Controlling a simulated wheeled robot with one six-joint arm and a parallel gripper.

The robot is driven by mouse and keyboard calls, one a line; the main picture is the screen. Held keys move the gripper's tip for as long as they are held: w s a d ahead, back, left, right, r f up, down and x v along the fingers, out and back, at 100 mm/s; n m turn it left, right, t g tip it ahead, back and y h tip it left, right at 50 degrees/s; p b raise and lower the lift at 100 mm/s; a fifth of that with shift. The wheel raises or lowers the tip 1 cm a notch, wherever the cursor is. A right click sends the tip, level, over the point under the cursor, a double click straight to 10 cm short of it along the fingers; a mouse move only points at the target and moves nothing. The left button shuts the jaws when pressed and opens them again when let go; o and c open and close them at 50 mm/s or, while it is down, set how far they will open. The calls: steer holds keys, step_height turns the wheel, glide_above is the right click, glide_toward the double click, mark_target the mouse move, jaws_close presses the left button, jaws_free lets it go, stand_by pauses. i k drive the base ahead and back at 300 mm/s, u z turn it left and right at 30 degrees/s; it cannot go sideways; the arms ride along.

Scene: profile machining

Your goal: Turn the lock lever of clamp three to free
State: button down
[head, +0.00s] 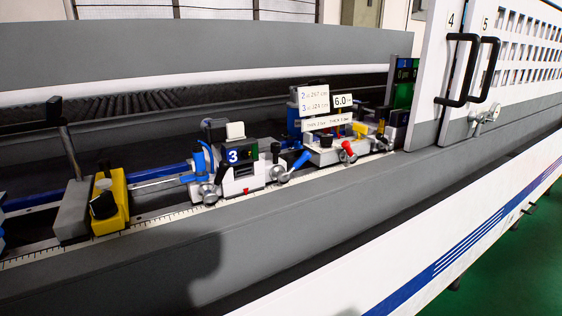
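Clamp three (241,175) stands on the rail in the middle of the head view, a white and grey block with a dark plate bearing a white "3". A blue lever (299,161) slants up to the right from a round silver hub (279,174) on its right side. Another blue lever (199,160) stands nearly upright on its left side, above a silver knob (209,193). I cannot tell which of them is the lock lever. My gripper is not in view.
A yellow and grey block (110,203) with a black knob stands left along the scale rail (165,212). Right of clamp three is another unit (325,152) with a red lever and cards. White doors (446,50) with black handles are at right. The grey front ledge (300,215) is clear.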

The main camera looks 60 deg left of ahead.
mark_target(206, 192)
steer(key=z, duration=0.1)
steer(key=i, duration=0.2)
steer(key=u, duration=2.45)
